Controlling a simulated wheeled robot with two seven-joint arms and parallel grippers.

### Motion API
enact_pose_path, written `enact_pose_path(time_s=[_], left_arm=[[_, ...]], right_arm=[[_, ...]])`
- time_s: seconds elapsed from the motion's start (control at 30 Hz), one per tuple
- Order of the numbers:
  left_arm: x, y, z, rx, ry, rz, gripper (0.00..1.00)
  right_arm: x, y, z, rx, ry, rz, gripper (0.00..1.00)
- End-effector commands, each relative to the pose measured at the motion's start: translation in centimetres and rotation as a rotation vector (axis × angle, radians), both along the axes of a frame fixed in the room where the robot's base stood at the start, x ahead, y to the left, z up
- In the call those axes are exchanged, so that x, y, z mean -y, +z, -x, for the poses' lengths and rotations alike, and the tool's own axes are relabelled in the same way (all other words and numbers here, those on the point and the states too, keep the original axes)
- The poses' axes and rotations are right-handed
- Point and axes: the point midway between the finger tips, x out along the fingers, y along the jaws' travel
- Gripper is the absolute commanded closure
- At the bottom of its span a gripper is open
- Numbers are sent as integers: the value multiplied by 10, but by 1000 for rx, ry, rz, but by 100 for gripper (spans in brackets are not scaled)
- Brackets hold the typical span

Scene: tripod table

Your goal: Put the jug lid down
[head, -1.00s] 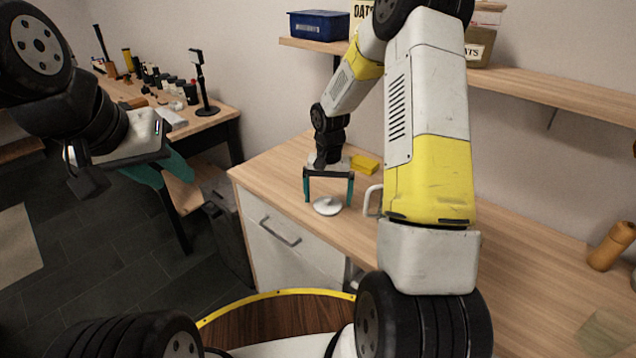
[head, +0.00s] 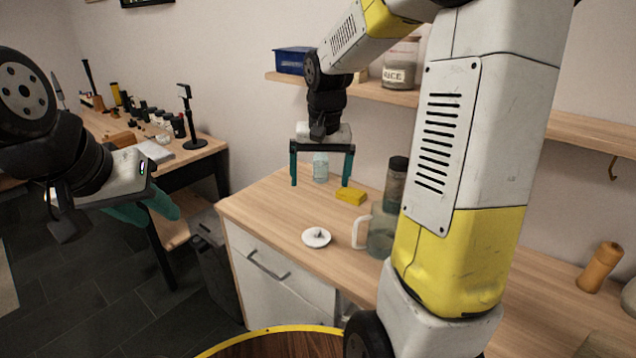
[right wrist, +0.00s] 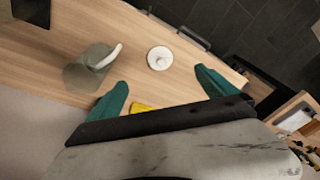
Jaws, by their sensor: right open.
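The jug lid (head: 316,237), a round white disc with a small knob, lies flat on the wooden counter. It also shows in the right wrist view (right wrist: 159,58). The jug (head: 380,235) stands to its right, partly hidden behind my right arm; its white handle faces the lid. The jug is also in the right wrist view (right wrist: 88,70). My right gripper (head: 320,184) is open and empty, well above the counter and apart from the lid. My left gripper (head: 150,210) is off to the left, away from the counter; its finger opening is not clear.
A yellow sponge-like block (head: 351,197) and a clear bottle (head: 321,167) are behind the lid. A dark-lidded jar (head: 395,185) stands near the jug. A shelf (head: 420,98) runs above. The counter (head: 262,205) left of the lid is bare.

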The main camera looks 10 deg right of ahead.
Motion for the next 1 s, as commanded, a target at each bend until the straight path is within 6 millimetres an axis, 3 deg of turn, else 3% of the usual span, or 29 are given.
enact_pose_path(time_s=[0.03,0.2,0.4,0.5,0.7,1.0], left_arm=[[0,0,0,0,0,0,64],[0,0,0,0,0,0,64],[0,0,0,0,0,0,64],[0,0,0,0,0,0,64],[0,0,0,0,0,0,64],[0,0,0,0,0,0,64]], right_arm=[[-1,21,20,48,21,-4,3],[-6,62,83,180,98,-30,3],[-13,81,148,323,180,-67,3],[-15,82,169,374,207,-80,3],[-18,81,185,414,233,-92,3],[-18,82,185,415,233,-92,3]])
